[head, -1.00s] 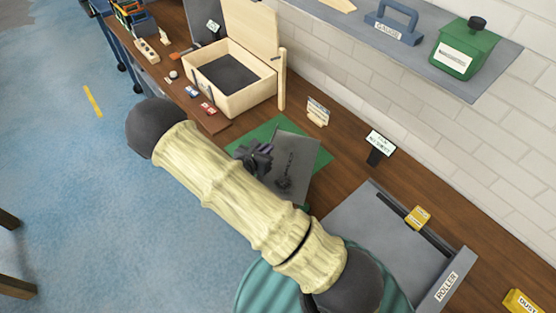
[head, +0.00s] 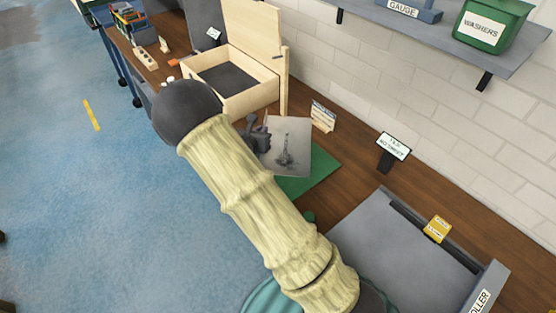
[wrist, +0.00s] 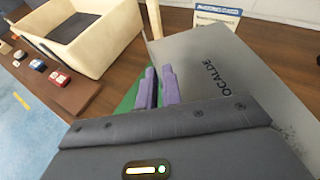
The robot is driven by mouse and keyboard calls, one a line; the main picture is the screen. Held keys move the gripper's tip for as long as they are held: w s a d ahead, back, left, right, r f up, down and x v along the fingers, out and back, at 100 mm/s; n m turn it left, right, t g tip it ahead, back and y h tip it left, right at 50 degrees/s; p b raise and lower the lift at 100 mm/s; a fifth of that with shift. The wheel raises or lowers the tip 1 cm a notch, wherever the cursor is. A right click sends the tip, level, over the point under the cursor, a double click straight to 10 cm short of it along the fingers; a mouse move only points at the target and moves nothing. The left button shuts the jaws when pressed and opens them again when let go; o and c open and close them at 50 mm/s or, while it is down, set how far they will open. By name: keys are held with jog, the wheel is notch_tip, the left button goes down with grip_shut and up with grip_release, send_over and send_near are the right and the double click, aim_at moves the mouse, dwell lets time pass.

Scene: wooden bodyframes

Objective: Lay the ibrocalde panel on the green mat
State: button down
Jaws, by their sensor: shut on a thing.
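The ibrocalde panel (head: 286,150) is a thin grey sheet with a dark drawing. In the wrist view the panel (wrist: 222,62) shows part of its name. My gripper (head: 260,135) is shut on the panel's left edge; its purple fingers (wrist: 158,88) show in the wrist view. The green mat (head: 312,183) lies on the bench, partly hidden under the panel. The mat shows beyond the panel's lower and right sides, and a strip of mat (wrist: 127,103) shows left of the fingers. I cannot tell whether the panel touches the mat.
An open wooden box (head: 240,85) stands behind the panel, with a small card sign (head: 323,115) to its right. A black-stand sign (head: 393,150) and the grey roller tray (head: 400,245) are to the right. Small red and white items (wrist: 60,78) lie left of the box.

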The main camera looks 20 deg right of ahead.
jog(key=shift+w+f+p, duration=0.1)
jog(key=shift+f+p, duration=0.3)
jog(key=shift+f, duration=2.55)
jog(key=shift+s+d+f, duration=0.1)
jog(key=shift+s+f, duration=0.1)
jog(key=shift+f, duration=0.2)
notch_tip(320, 180, down, 3)
jog(key=shift+f+p, duration=0.15)
jog(key=shift+p, duration=0.15)
jog(key=c, duration=1.5)
grip_release()
jog(key=shift+c, duration=0.2)
jog(key=b+v, duration=0.1)
jog(key=v, duration=1.1)
jog(key=shift+b, duration=0.4)
jog(key=shift+w, duration=0.1)
